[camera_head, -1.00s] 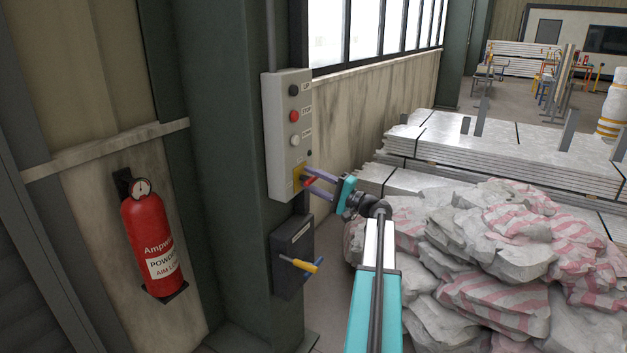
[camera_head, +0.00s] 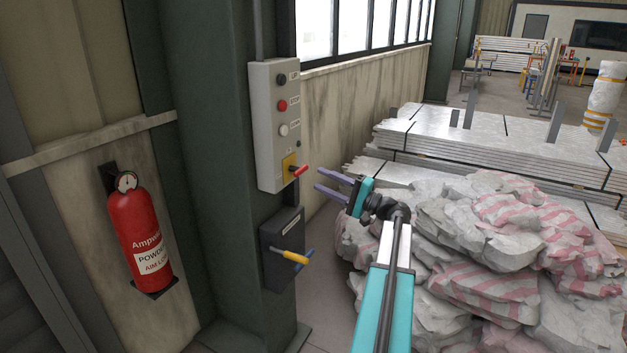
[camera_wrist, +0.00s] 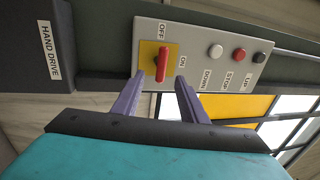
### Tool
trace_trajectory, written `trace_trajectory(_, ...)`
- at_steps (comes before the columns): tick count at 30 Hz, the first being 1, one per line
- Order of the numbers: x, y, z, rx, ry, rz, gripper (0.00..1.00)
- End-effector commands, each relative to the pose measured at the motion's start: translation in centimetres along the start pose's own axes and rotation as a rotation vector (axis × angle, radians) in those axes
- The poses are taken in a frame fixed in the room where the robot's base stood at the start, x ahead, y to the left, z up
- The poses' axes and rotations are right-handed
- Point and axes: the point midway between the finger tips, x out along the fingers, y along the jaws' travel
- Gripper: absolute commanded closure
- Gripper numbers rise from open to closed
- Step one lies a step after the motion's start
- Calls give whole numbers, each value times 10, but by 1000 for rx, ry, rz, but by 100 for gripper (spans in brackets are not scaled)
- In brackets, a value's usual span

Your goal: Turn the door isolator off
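The door isolator is a red handle (camera_head: 299,171) on a yellow plate (camera_head: 289,166), low on a grey control box (camera_head: 262,130). In the wrist view the red handle (camera_wrist: 161,66) lies along the line toward the OFF label (camera_wrist: 161,31). The ON label (camera_wrist: 182,61) is off to its side. My gripper (camera_head: 318,180) is open and empty, just right of the handle with a small gap. In the wrist view its two purple fingers (camera_wrist: 159,76) stand apart, with the handle seen between and beyond their tips.
Buttons sit above the isolator. A fire extinguisher (camera_head: 140,228) hangs at left. Rubble bags (camera_head: 470,240) and stacked panels (camera_head: 490,145) fill the right.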

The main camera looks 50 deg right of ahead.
Motion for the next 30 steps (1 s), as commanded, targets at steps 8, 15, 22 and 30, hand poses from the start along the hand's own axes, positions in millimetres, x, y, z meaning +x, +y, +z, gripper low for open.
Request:
trace_trajectory(8,-38,1,0,0,2,0,61)
trace_trajectory(15,-48,0,0,0,0,0,61)
trace_trajectory(22,-48,0,0,0,0,0,61)
trace_trajectory(30,-47,1,0,1,-1,1,61)
